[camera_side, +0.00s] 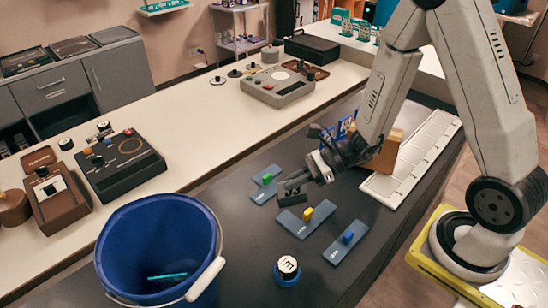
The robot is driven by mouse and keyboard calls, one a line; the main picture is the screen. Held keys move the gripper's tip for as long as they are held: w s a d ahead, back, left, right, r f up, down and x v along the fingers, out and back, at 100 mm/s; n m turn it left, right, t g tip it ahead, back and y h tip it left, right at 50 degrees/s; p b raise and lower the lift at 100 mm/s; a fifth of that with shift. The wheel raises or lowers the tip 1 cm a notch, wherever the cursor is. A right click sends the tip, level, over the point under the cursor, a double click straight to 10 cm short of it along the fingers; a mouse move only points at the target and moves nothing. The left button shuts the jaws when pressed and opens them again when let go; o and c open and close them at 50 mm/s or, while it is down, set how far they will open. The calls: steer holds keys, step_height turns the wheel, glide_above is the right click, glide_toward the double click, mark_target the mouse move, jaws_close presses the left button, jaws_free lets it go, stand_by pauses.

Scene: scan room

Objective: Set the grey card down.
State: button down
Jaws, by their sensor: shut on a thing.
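My gripper (308,176) is shut on a small dark grey card (291,196) with pale markings. It holds the card over the dark counter (240,240), close to the slate plates. I cannot tell whether the card touches the counter or a plate. The gripper's fingers partly hide the card's right end.
A round blue piece (287,270) stands in front. A blue bucket (125,235) is at left, a white slotted tray (420,155) at right.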

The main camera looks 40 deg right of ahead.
steer(key=w+d+m+t+h, duration=0.3)
steer(key=d+m+h, duration=0.3)
steer(key=d, duration=0.4)
steer(key=w+d+m+t+h, duration=0.4)
steer(key=w+d+m+h, duration=0.1)
steer(key=d, duration=0.6)
steer(key=shift+w+d+r+m+h, duration=0.15)
steer(key=shift+w+m+h, duration=0.25)
steer(key=shift+m, duration=0.3)
steer(key=shift+w, duration=0.1)
steer(key=w+d+f, duration=0.3)
steer(key=w+f, duration=0.6)
steer(key=w, duration=0.3)
steer(key=shift+w+f, duration=0.15)
steer(key=shift+w, duration=0.25)
steer(key=shift+d, duration=0.1)
steer(key=shift+w+f, duration=0.3)
steer(key=shift+f, duration=1.5)
